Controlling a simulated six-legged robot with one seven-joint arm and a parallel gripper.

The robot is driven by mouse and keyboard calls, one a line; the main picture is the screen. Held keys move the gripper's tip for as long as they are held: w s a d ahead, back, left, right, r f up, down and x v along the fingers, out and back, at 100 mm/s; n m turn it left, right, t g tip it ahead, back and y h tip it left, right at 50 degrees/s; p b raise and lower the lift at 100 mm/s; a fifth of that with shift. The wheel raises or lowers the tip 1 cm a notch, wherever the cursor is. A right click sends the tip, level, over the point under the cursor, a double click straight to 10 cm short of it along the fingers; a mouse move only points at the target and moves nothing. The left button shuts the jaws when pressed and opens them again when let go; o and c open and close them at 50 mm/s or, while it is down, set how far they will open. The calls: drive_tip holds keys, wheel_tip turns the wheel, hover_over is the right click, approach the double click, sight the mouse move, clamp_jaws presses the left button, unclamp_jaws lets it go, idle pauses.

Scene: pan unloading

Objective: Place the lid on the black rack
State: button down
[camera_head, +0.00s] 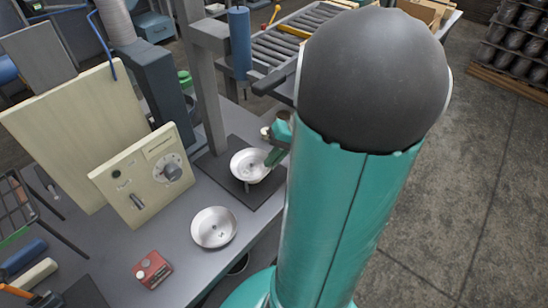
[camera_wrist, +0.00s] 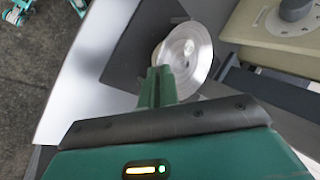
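A shiny round metal dish-like piece (camera_head: 250,165), which may be the lid or a pan, is over a dark square mat (camera_head: 222,168) on the grey table. In the wrist view the round metal piece (camera_wrist: 197,62) is just beyond my fingertips. My gripper (camera_head: 271,158) has its green fingers at the right rim of this piece. In the wrist view the fingers of my gripper (camera_wrist: 160,72) look close together and overlap the rim. I cannot tell whether they grip it. A second round metal dish (camera_head: 213,228) lies nearer on the table. A dark wire rack (camera_head: 22,205) stands at the left edge.
A cream panel with a dial (camera_head: 145,175) stands left of the mat, before a large pale board (camera_head: 75,130). A red box with buttons (camera_head: 152,270) is near the front. A grey post (camera_head: 205,90) rises behind the mat. Open floor is at right.

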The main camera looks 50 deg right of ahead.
drive_tip(key=shift+f, duration=0.1)
drive_tip(key=c, duration=1.6)
unclamp_jaws()
drive_tip(key=shift+c, duration=0.2)
